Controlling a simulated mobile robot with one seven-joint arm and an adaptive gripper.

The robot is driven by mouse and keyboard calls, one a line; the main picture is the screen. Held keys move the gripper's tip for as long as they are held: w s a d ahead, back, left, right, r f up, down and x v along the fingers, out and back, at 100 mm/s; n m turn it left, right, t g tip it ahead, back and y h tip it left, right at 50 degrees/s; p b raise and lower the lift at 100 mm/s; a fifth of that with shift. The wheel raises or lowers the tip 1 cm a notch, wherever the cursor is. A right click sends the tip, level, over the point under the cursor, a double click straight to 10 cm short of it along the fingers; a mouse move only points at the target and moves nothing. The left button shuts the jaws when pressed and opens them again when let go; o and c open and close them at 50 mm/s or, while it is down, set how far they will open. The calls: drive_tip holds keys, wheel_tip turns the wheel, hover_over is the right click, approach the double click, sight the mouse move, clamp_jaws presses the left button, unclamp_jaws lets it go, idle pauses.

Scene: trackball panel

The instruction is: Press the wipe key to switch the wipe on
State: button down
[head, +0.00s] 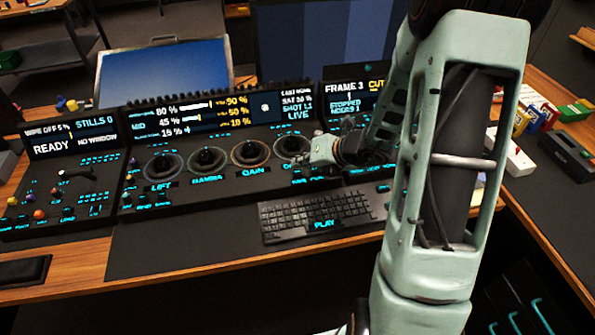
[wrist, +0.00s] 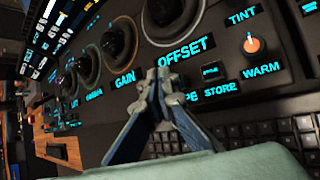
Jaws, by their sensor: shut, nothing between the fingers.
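My gripper (wrist: 158,76) is shut and empty, its fingertips together in front of the control panel (wrist: 228,70) below the OFFSET label. A label ending in "PE" (wrist: 190,97) shows just right of the fingers; its first letters are hidden behind them. The key that goes with it is hidden or too small to make out. I cannot tell whether the fingertips touch the panel. In the head view my gripper (head: 312,160) is over the right part of the middle panel. The left screen (head: 73,137) reads "WIPE OFF 5%" and "READY".
A STORE key label (wrist: 220,88) and an orange-topped WARM knob (wrist: 254,45) lie right of the fingers. Large ringed dials, such as GAIN (head: 251,152), stand left of my gripper. A keyboard (head: 318,214) lies in front of the panel.

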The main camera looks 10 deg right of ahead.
sight(300, 173)
idle(0.3)
drive_tip(key=shift+f+b, duration=0.45)
drive_tip(key=shift+f+b, duration=0.5)
drive_tip(key=shift+f, duration=0.05)
idle(0.6)
drive_tip(key=shift+r, duration=0.15)
drive_tip(key=shift+r+p, duration=0.85)
drive_tip(key=shift+p, duration=0.05)
wheel_tip(300, 173, up, 5)
drive_tip(key=p, duration=0.4)
drive_tip(key=shift+r+p, duration=0.1)
drive_tip(key=shift+p, duration=0.2)
